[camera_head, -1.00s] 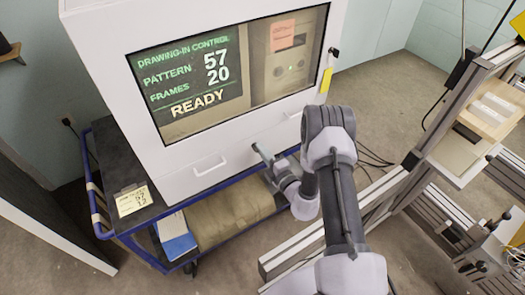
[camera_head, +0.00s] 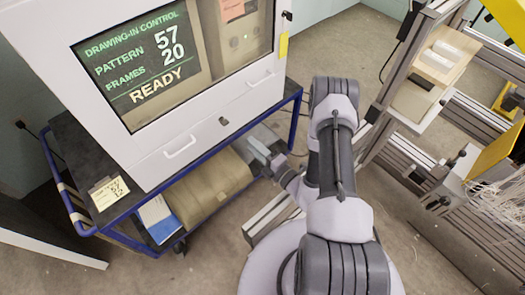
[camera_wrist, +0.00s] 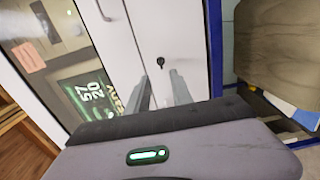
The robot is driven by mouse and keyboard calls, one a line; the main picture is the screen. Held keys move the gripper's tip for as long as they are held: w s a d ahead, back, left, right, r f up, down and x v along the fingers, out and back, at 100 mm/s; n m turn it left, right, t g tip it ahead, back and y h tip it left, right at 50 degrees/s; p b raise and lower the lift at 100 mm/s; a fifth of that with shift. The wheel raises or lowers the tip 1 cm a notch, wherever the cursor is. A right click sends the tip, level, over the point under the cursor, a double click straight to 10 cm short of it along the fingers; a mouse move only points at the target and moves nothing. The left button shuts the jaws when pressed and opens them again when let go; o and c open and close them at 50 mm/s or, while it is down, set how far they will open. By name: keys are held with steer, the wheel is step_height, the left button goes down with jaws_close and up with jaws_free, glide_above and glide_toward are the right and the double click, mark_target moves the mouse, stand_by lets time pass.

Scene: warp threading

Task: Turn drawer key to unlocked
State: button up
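The drawer key (camera_head: 223,121) is a small dark piece on the white drawer front (camera_head: 205,133), between two handles. It also shows in the wrist view (camera_wrist: 160,62), just beyond my fingertips. It is too small to tell which way it is turned. My gripper (camera_head: 252,146) is in front of the drawers, to the lower right of the key in the head view and apart from it. In the wrist view my two grey fingers (camera_wrist: 163,80) stand apart with nothing between them.
The white cabinet's screen (camera_head: 140,65) reads READY. The cabinet stands on a blue-framed cart (camera_head: 120,228) with a brown bundle (camera_head: 215,187) on its lower shelf. A metal frame (camera_head: 395,90) stands to the right. Grey floor (camera_head: 345,45) is clear behind.

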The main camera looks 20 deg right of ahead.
steer(key=v, duration=0.4)
steer(key=shift+s+d, duration=0.1)
steer(key=shift+s, duration=0.15)
steer(key=shift+r, duration=0.1)
steer(key=a+r+n+g+y, duration=0.8)
steer(key=a+r+n+y, duration=0.35)
steer(key=r+n, duration=0.55)
steer(key=s+a+r+n+g+h+b, duration=0.25)
steer(key=s+a+r+n+g, duration=0.4)
steer(key=s+n+g, duration=0.4)
steer(key=s+n+h, duration=0.6)
steer(key=n, duration=0.4)
steer(key=d+r+n+t+h+b, duration=0.1)
steer(key=d+r+n+t+h, duration=0.4)
steer(key=n, duration=0.4)
steer(key=d+t+h, duration=0.1)
steer(key=d+t, duration=0.1)
steer(key=shift+s+d+r+h, duration=0.2)
steer(key=shift+d+r+h, duration=0.1)
steer(key=shift+d+r, duration=0.1)
